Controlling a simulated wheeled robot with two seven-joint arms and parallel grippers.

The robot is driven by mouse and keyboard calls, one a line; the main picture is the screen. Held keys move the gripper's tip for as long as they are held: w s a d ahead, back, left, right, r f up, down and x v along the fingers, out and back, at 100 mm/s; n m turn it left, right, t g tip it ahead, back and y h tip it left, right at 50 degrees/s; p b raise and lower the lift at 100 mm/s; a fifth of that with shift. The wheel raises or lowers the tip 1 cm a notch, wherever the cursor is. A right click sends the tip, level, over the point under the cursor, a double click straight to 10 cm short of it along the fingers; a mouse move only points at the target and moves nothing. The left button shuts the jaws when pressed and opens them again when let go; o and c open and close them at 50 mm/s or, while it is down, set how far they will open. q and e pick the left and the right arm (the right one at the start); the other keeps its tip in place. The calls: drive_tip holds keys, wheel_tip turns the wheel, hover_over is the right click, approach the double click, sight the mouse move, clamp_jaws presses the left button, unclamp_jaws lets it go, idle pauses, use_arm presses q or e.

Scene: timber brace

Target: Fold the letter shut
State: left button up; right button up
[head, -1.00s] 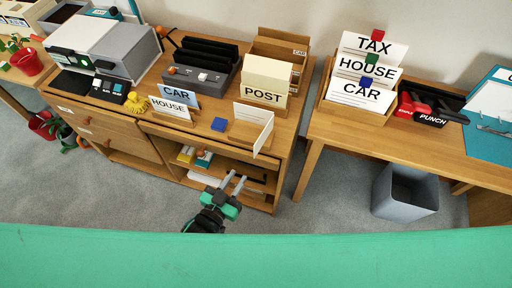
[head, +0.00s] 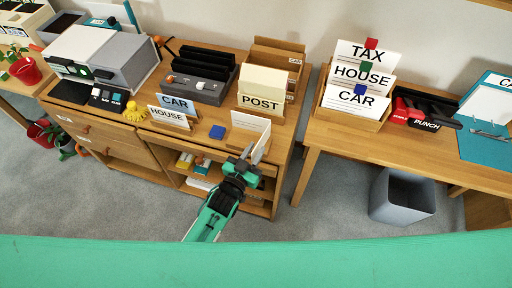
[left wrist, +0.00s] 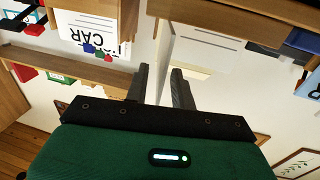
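The letter (head: 249,122) is a white card standing upright on a small wooden stand (head: 236,139) near the desk's front edge. Its two panels meet at an angle, with the right-hand flap swung out toward the front. My right gripper is not in view.
Open shelves (head: 200,183) lie below. A grey bin (head: 402,196) stands on the floor at right.

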use_arm(q)
drive_tip(key=shift+w+d, duration=0.25)
drive_tip(key=shift+w, duration=0.25)
clamp_jaws()
idle(1.2)
